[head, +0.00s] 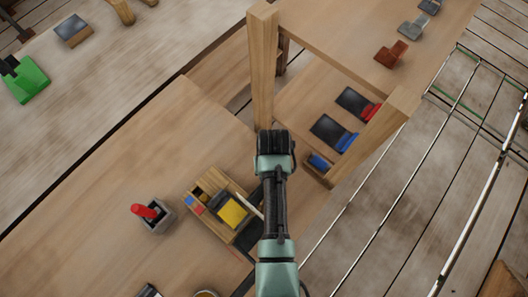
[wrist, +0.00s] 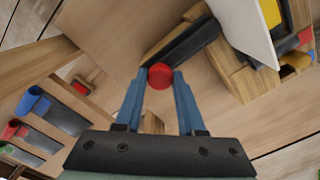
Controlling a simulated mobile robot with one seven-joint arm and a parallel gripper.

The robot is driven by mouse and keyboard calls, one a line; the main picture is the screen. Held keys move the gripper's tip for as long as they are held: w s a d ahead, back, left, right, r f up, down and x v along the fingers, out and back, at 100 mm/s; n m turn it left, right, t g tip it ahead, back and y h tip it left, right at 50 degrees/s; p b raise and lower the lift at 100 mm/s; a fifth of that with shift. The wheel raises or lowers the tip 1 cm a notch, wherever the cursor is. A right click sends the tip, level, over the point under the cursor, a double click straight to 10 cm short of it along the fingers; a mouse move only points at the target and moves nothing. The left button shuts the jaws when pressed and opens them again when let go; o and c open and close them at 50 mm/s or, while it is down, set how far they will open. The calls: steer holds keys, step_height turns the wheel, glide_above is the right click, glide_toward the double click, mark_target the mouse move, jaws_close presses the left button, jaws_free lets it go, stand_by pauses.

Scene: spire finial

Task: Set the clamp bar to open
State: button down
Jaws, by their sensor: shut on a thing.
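The clamp bar (wrist: 190,42) is a dark bar with a round red knob (wrist: 160,76) at its end, seen in the wrist view. It runs from the knob up and right to a wooden block (wrist: 240,85). My gripper (wrist: 156,77) has its blue fingers on both sides of the red knob and is shut on it. In the head view my wrist (head: 275,150) covers the fingers and the knob. The wooden holder (head: 207,222) there is left of my arm, with a yellow piece (head: 233,212) and a white sheet on it.
A grey cup (head: 155,218) with a red-handled thing stands left of the holder. A wooden frame with an upright post (head: 262,70) rises beyond my wrist. Dark plates with blue (head: 346,141) and red (head: 370,112) ends lie under it.

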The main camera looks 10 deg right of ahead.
steer(key=shift+w+d+r, duration=0.1)
steer(key=shift+w+d, duration=0.05)
steer(key=shift+d, duration=0.05)
steer(key=c, duration=0.5)
jaws_free()
step_height(320, 180, up, 13)
steer(key=b, duration=0.1)
stand_by(0.4)
